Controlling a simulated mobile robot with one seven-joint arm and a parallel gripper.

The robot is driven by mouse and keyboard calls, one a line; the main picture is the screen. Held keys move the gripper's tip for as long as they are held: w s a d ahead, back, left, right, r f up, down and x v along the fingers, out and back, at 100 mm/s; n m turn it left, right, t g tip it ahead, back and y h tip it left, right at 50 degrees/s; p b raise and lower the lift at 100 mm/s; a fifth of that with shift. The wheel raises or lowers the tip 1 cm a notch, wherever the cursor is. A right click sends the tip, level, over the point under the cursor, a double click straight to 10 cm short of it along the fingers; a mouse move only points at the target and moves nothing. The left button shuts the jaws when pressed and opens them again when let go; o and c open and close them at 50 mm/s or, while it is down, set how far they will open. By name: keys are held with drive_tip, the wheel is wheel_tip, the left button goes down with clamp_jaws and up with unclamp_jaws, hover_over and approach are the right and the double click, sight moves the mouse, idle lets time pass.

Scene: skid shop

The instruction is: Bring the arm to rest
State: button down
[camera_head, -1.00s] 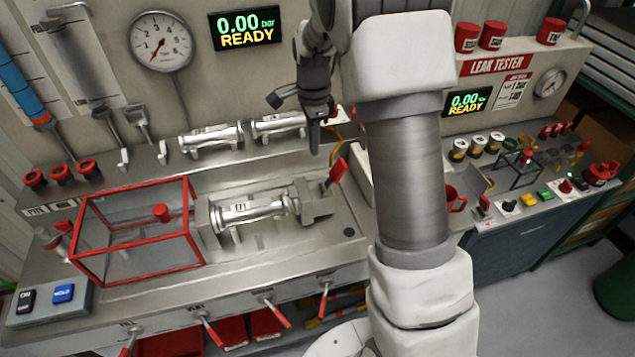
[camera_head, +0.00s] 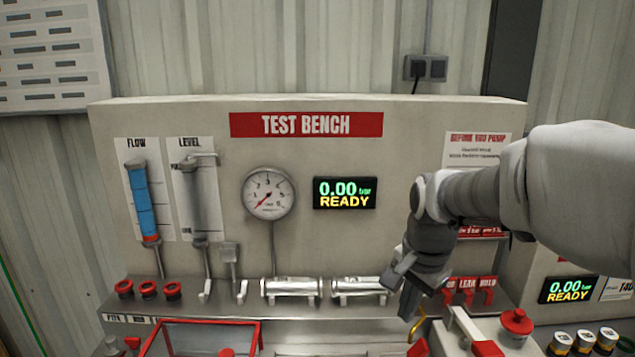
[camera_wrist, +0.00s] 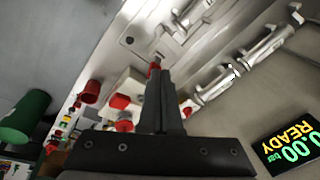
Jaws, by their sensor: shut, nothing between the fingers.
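My gripper (camera_head: 408,303) hangs at the end of my bent arm, at the lower right of the test bench panel, pointing down. It is in front of the right end of the shelf with the metal cylinders. In the wrist view my gripper (camera_wrist: 160,72) has its two dark fingers together with nothing between them. My arm comes in from the right edge of the head view.
The test bench (camera_head: 410,135) carries a gauge (camera_head: 269,193) and a display (camera_head: 345,193) reading 0.00 bar READY. Two metal cylinders (camera_head: 290,287) lie on the shelf. A red-framed guard (camera_head: 205,322) stands at lower left. A green cylinder (camera_wrist: 24,117) shows in the wrist view.

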drive_tip(key=s+a+r+n+t, duration=0.1)
drive_tip(key=s+r+n+t, duration=0.2)
drive_tip(key=s+n, duration=0.7)
drive_tip(key=s+r, duration=0.1)
drive_tip(key=s, duration=0.6)
drive_tip(key=shift+a+n, duration=0.15)
drive_tip(key=shift+n, duration=0.25)
